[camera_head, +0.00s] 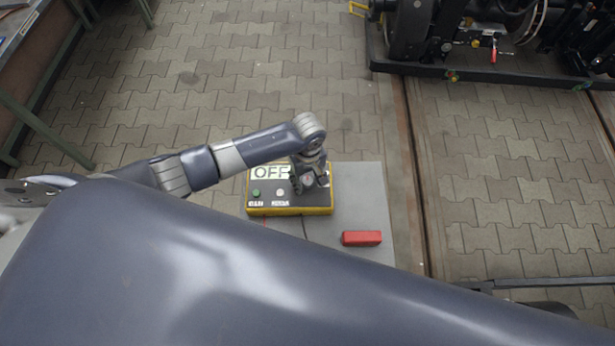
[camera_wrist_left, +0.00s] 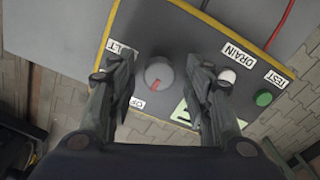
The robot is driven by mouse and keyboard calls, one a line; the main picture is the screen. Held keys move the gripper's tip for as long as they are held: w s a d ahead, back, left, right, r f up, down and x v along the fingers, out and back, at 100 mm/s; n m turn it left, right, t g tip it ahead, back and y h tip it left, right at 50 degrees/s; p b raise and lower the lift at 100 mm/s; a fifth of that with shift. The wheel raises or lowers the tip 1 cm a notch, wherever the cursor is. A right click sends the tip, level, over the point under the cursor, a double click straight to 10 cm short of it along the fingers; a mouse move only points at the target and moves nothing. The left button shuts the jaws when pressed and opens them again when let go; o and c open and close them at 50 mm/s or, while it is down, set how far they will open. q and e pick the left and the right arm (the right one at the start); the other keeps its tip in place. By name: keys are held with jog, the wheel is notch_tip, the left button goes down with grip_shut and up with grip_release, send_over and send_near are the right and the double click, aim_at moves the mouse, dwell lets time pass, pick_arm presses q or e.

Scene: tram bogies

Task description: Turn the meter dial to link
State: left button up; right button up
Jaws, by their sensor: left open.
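The meter (camera_head: 290,211) is a yellow-edged box with a dark face on a grey table, and its screen (camera_head: 265,172) reads "OFF". In the left wrist view the round grey dial (camera_wrist_left: 159,73) with a red mark sits between the two fingers of my left gripper (camera_wrist_left: 160,88). The gripper is open, with a gap to the dial on both sides. Labels ending in "LT" and starting with "OF" show near the dial; other dial labels are hidden. In the head view my left gripper (camera_head: 309,183) is over the right part of the meter. My right gripper is not in view.
A green button (camera_wrist_left: 264,98) labelled TEST and a white button (camera_wrist_left: 227,76) labelled DRAIN are beside the dial. A red block (camera_head: 361,238) lies on the grey table (camera_head: 362,195). A bogie (camera_head: 480,35) stands at the back right.

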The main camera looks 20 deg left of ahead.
pick_arm(q)
jog(key=shift+c, duration=0.5)
jog(key=c, duration=0.9)
jog(key=shift+c, duration=0.3)
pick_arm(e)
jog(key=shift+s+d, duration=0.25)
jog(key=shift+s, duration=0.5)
